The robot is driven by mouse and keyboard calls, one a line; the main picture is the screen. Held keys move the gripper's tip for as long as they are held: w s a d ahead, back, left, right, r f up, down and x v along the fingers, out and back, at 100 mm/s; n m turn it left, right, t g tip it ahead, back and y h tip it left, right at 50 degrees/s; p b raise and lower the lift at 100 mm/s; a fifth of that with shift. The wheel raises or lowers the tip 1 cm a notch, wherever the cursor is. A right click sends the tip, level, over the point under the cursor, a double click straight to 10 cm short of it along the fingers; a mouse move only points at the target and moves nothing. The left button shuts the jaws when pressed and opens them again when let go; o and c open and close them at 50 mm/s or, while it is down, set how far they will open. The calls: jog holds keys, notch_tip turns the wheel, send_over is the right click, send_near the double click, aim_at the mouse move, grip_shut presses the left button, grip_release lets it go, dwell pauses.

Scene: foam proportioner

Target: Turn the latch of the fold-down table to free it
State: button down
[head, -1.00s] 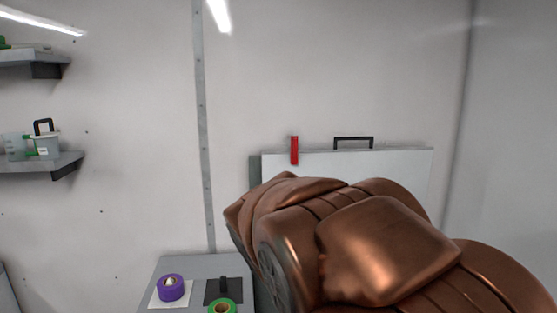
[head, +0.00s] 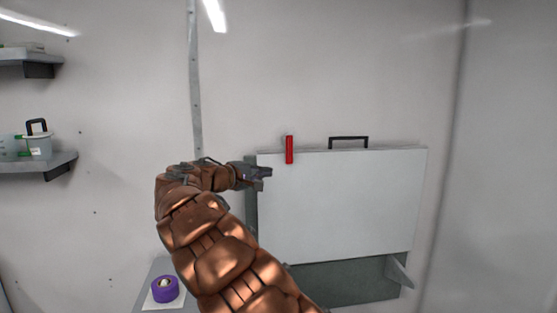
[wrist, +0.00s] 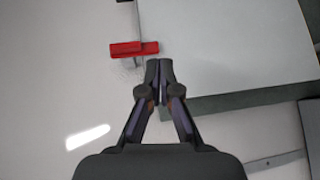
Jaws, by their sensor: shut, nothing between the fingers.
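The red latch (head: 289,149) stands upright at the top edge of the white fold-down table (head: 345,205), near its left end. The table is folded up flat against the wall. In the wrist view the latch (wrist: 134,48) lies across the table's edge, just beyond my fingertips and a little to the left. My gripper (head: 268,172) is shut and empty, left of and slightly below the latch in the head view. In the wrist view the closed fingertips (wrist: 159,66) overlap the table's corner in the picture and look apart from the latch.
A black handle (head: 348,139) sits on the table's top edge, right of the latch. Below the panel is a grey support (head: 345,282) with a bracket. A counter at lower left holds a purple roll (head: 165,289). Shelves (head: 50,164) are on the left wall.

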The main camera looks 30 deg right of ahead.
jog(key=w+a+n+t, duration=0.1)
jog(key=w+a+t, duration=0.1)
jog(key=w, duration=0.4)
jog(key=p, duration=0.4)
send_near(278, 157)
jog(key=shift+h, duration=0.4)
jog(key=x, duration=0.4)
jog(key=shift+w+d, duration=0.1)
jog(key=shift+w, duration=0.2)
jog(key=shift+s+d+r, duration=0.1)
jog(key=shift+s+d, duration=0.25)
jog(key=shift+d, duration=0.35)
jog(key=shift+s+d+r, duration=0.1)
jog(key=shift+s+d, duration=0.2)
jog(key=shift+d, duration=0.4)
jog(key=shift+s+d+f+p, duration=0.1)
jog(key=shift+d+f+p, duration=0.05)
jog(key=shift+d+p, duration=0.2)
jog(key=shift+f, duration=0.15)
jog(key=shift+s+f+b, duration=0.1)
jog(key=shift+b, duration=0.4)
jog(key=shift+n, duration=0.3)
